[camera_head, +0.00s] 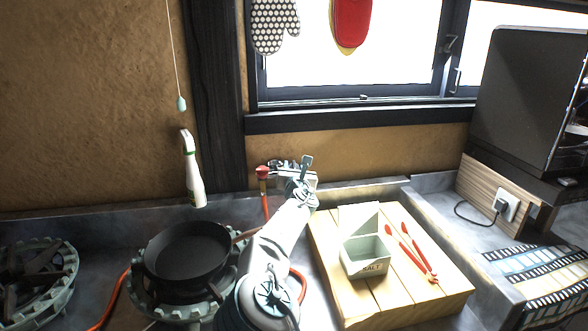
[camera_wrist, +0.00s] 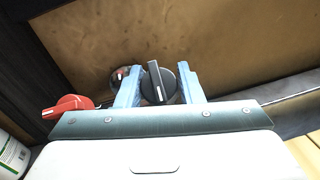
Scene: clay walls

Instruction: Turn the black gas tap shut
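The black gas tap (camera_wrist: 158,84) shows in the wrist view as a round dark knob with a raised bar handle standing nearly upright and tilted slightly left. My gripper (camera_wrist: 160,86) has one blue-grey finger on each side of it. The fingers are spread, with the bar between them and a gap on either side of the bar. Whether a finger touches the round knob I cannot tell. In the head view my gripper (camera_head: 303,172) reaches to the wall below the window, and the black tap cannot be made out clearly there.
A red tap (camera_wrist: 70,105) sits left of the fingers, also visible in the head view (camera_head: 262,172). A black pan (camera_head: 187,252) stands on a burner to the left. A wooden board (camera_head: 340,290) with a salt box (camera_head: 366,258) and red tongs (camera_head: 411,252) lies right of my arm.

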